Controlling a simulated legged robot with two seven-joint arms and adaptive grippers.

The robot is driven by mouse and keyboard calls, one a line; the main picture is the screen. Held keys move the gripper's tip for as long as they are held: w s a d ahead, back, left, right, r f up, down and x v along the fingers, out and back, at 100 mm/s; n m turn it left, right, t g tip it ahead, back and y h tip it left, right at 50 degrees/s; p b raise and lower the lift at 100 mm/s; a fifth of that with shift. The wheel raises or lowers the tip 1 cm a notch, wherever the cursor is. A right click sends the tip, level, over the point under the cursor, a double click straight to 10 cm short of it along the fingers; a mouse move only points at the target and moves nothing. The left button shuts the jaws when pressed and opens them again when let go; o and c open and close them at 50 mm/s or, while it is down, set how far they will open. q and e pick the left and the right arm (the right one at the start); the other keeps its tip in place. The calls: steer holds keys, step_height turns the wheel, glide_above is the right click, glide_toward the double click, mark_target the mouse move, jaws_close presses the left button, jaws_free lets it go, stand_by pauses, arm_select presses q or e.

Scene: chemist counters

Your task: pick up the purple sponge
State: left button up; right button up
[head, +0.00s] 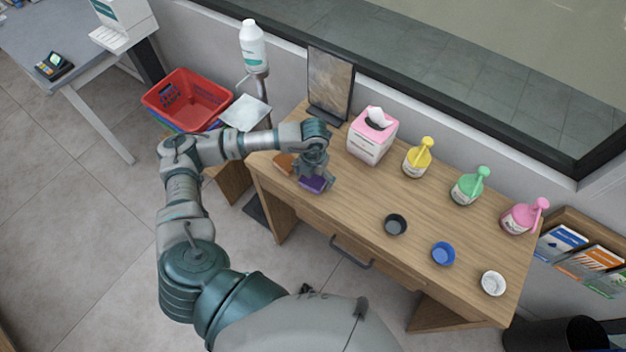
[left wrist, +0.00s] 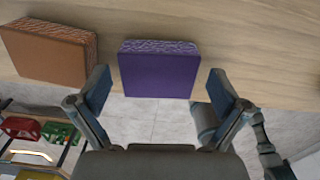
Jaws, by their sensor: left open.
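The purple sponge (head: 312,184) lies on the wooden table near its front left edge. In the left wrist view the purple sponge (left wrist: 159,70) sits ahead of and between the fingers of my left gripper (left wrist: 157,92). The fingers are open, one on each side, with gaps showing between them and the sponge. In the head view my left gripper (head: 314,172) is right above the sponge and covers part of it. My right gripper is in neither view.
An orange-brown sponge (left wrist: 52,52) lies just left of the purple one.

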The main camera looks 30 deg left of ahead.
arm_select(q)
steer(key=shift+c, duration=0.3)
steer(key=c, duration=0.7)
steer(key=shift+c, duration=0.3)
steer(key=shift+a, duration=0.15)
